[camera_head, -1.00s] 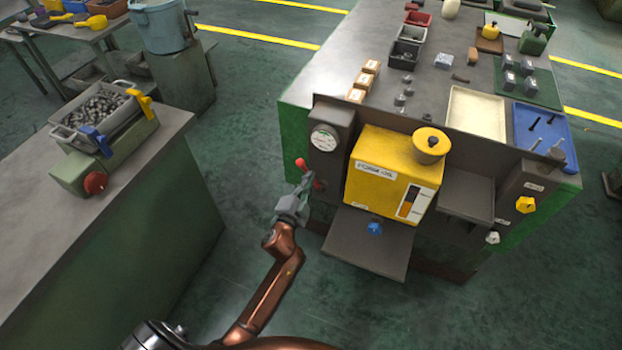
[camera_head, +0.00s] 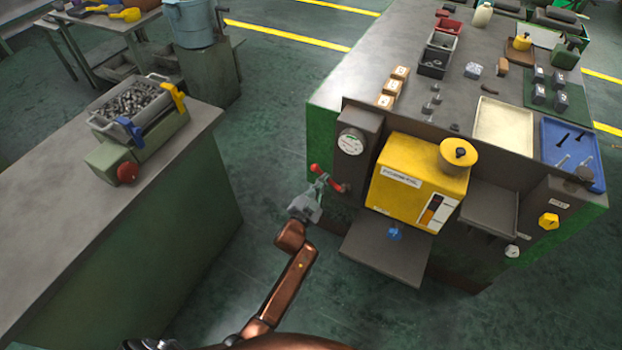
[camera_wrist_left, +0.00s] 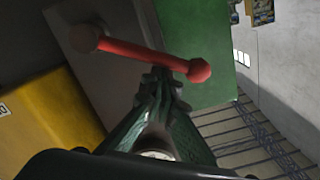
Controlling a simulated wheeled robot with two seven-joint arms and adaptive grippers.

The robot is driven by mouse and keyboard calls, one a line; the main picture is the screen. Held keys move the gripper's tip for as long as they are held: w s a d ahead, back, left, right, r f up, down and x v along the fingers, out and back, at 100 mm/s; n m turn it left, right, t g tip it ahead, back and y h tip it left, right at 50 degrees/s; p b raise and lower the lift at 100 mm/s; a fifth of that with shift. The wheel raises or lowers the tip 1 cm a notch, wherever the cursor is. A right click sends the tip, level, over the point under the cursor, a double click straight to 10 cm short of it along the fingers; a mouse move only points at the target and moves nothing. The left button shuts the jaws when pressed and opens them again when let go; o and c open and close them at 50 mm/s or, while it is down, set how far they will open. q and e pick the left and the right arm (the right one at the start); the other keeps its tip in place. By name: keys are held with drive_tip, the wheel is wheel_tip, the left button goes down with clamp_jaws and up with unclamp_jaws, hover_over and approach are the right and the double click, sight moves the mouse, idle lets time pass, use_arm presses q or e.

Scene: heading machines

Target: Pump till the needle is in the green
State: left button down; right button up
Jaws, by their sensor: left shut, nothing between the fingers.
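The yellow oil unit (camera_head: 410,180) stands on the front of the green machine bench in the head view. Left of it is a round white gauge (camera_head: 351,142) on a grey post. The gauge's needle and green band are too small to read. Below the gauge a red pump lever (camera_head: 330,181) with a ball knob sticks out to the left; it also shows in the left wrist view (camera_wrist_left: 145,54). My left gripper (camera_head: 321,186) is shut and empty, its tips close by the lever's knob end. I cannot tell whether they touch. My right gripper is out of view.
A grey shelf (camera_head: 385,247) with a blue knob (camera_head: 394,233) above it juts out below the oil unit. A workbench (camera_head: 50,195) with a bin of metal parts stands at left. Open floor lies between the benches.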

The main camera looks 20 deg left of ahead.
use_arm(q)
drive_tip(key=shift+a+f, duration=0.1)
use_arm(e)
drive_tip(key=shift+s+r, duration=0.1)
use_arm(q)
wheel_tip(320, 180, up, 4)
drive_tip(key=d+p, duration=0.2)
drive_tip(key=p, duration=0.1)
drive_tip(key=s+p, duration=0.2)
drive_tip(key=s, duration=0.9)
drive_tip(key=shift+a, duration=0.4)
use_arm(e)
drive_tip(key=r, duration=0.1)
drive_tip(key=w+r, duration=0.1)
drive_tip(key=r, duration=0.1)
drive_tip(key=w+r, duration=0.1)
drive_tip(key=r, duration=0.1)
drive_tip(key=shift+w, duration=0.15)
use_arm(q)
drive_tip(key=shift+f, duration=0.15)
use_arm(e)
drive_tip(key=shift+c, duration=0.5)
